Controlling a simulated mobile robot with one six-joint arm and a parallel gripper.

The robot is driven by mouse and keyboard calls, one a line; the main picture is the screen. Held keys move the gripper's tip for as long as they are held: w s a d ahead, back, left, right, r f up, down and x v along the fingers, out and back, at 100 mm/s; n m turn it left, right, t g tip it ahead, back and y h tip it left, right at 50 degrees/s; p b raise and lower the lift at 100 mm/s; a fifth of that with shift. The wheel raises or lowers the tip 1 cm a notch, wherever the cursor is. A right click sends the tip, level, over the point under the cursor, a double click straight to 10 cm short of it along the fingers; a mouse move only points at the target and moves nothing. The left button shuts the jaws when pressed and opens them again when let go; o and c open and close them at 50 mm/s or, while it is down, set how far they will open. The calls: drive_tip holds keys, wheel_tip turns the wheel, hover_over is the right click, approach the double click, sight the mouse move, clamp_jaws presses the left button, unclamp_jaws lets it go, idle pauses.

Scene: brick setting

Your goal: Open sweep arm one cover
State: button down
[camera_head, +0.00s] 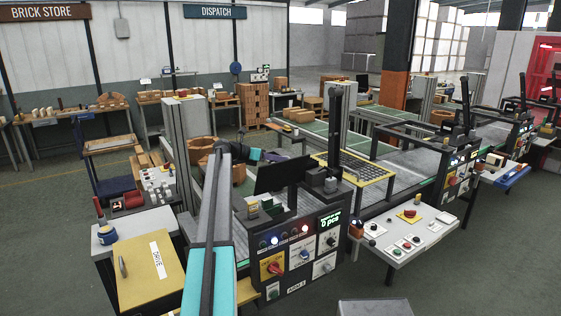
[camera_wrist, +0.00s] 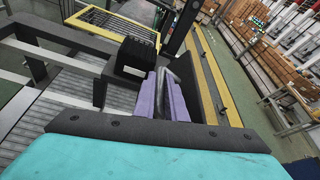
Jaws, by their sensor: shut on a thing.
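The machine labelled ARM 1 (camera_head: 297,262) stands at front centre in the head view, with lit buttons, a red knob and a green counter reading 0 pcs. A dark flat panel (camera_head: 281,176) stands tilted above its top; I cannot tell for sure that it is the cover. My arm reaches past this panel in the head view, and my fingertips are not clear there. In the wrist view my gripper (camera_wrist: 172,100) has purple fingers shut on a curved grey handle (camera_wrist: 167,82). What the handle joins is partly hidden by the fingers.
A yellow-framed mesh guard (camera_head: 355,172) lies right of the panel, and a black post (camera_head: 336,125) rises near it. A black box (camera_wrist: 137,60) is close beside my fingers in the wrist view. A yellow cabinet (camera_head: 150,275) stands at front left.

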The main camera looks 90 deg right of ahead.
drive_tip(key=shift+w+f, duration=0.1)
drive_tip(key=shift+f, duration=0.15)
drive_tip(key=c, duration=1.8)
unclamp_jaws()
drive_tip(key=shift+r, duration=0.1)
drive_tip(key=shift+b+v, duration=2.7)
drive_tip(key=shift+v, duration=4.15)
